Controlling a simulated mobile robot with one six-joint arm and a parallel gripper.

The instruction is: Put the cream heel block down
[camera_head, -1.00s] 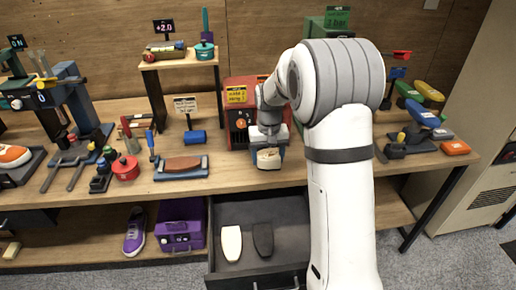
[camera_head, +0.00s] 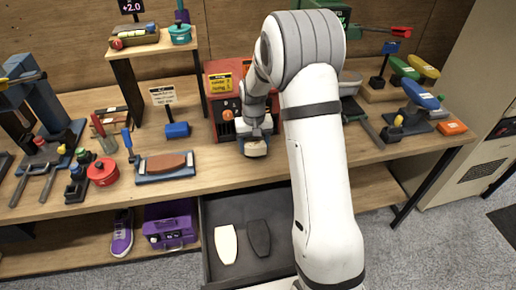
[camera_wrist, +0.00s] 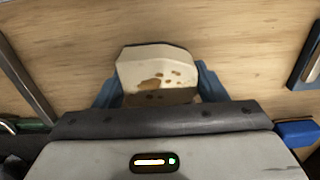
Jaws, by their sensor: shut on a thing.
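The cream heel block (camera_head: 256,149) is in my gripper (camera_head: 255,142), over the front part of the workbench in the head view. In the wrist view the cream heel block (camera_wrist: 157,74) shows brown spots on its face, and the blue fingers of my gripper (camera_wrist: 157,92) close on it from both sides. Wooden bench top (camera_wrist: 240,45) lies beyond and around it. I cannot tell whether the block touches the bench.
A red machine with yellow labels (camera_head: 222,84) stands just behind my gripper. A brown block on a blue-grey base (camera_head: 165,166) lies to the left. An open drawer (camera_head: 205,258) below holds a cream and a dark sole-shaped piece. Bench space right of my gripper is partly hidden by my arm.

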